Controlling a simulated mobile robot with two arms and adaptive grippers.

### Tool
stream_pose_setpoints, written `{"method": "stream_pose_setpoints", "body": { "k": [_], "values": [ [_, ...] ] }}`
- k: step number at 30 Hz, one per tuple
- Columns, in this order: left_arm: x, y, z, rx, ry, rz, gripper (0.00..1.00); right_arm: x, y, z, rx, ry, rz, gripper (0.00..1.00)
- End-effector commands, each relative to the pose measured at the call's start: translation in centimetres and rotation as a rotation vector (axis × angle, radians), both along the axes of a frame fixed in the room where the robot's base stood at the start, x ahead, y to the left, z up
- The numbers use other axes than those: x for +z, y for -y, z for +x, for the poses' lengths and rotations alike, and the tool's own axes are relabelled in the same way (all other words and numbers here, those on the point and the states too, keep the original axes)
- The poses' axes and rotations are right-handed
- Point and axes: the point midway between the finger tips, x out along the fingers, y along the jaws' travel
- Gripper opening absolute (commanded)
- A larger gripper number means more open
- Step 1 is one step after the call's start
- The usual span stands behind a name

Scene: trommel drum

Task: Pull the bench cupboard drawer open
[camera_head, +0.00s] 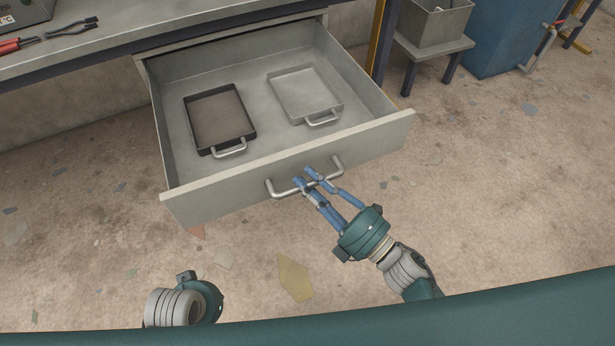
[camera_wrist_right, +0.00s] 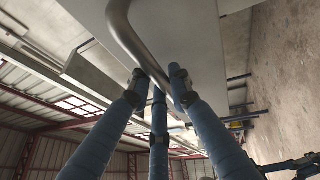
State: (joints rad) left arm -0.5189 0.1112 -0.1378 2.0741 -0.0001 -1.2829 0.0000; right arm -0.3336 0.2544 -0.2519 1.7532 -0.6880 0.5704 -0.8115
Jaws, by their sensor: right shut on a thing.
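The bench cupboard drawer (camera_head: 290,165) stands well out from under the bench in the head view. Its front carries a metal bar handle (camera_head: 284,191). My right gripper (camera_head: 306,179) is shut on the middle of this handle, its blue fingers around the bar. In the right wrist view the handle (camera_wrist_right: 122,30) curves in front of the blue fingers (camera_wrist_right: 160,85), with the drawer front (camera_wrist_right: 185,35) behind it. Part of my left arm shows at the lower left of the head view; its fingers are not visible.
Inside the drawer lie a dark-rimmed tray (camera_head: 249,135) and a light grey tray (camera_head: 337,101), each with a handle. Pliers (camera_head: 70,28) lie on the bench top (camera_head: 190,22). A grey bin (camera_head: 435,22) and a blue container (camera_head: 508,40) stand at upper right. The floor before the drawer is open, with flat scraps.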

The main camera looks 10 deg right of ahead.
Motion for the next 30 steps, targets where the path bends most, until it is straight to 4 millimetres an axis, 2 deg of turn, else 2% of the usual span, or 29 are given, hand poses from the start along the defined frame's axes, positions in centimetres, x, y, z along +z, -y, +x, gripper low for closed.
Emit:
{"method": "stream_pose_setpoints", "body": {
  "k": [6, 7, 9, 10, 21, 25, 30],
  "values": [
    [0.0, 0.0, 0.0, 0.0, 0.0, 0.0, 0.0, -0.1, 0.2, 0.1, -0.004, -0.001, -0.004, 0.0],
    [0.0, 0.0, 0.0, 0.0, 0.0, 0.0, 0.0, -0.1, 0.2, 0.1, -0.004, -0.001, -0.004, 0.21],
    [0.0, 0.0, 0.0, 0.0, 0.0, 0.0, 0.0, -0.1, 0.2, 0.1, -0.004, -0.001, -0.004, 0.35],
    [0.0, 0.0, 0.0, 0.0, 0.0, 0.0, 0.0, -0.1, 0.1, 0.1, -0.004, -0.002, -0.003, 0.38],
    [0.0, 0.0, 0.0, 0.001, 0.0, 0.0, 0.0, -0.2, 0.4, -0.3, -0.001, -0.002, -0.001, 0.38],
    [0.0, 0.0, 0.0, 0.001, 0.0, 0.0, 0.0, -0.6, 1.6, -1.7, -0.002, -0.004, -0.003, 0.38],
    [0.0, 0.0, 0.0, 0.0, 0.0, 0.0, 0.0, -1.3, 3.9, -4.5, -0.002, -0.005, -0.004, 0.38]
  ]
}}
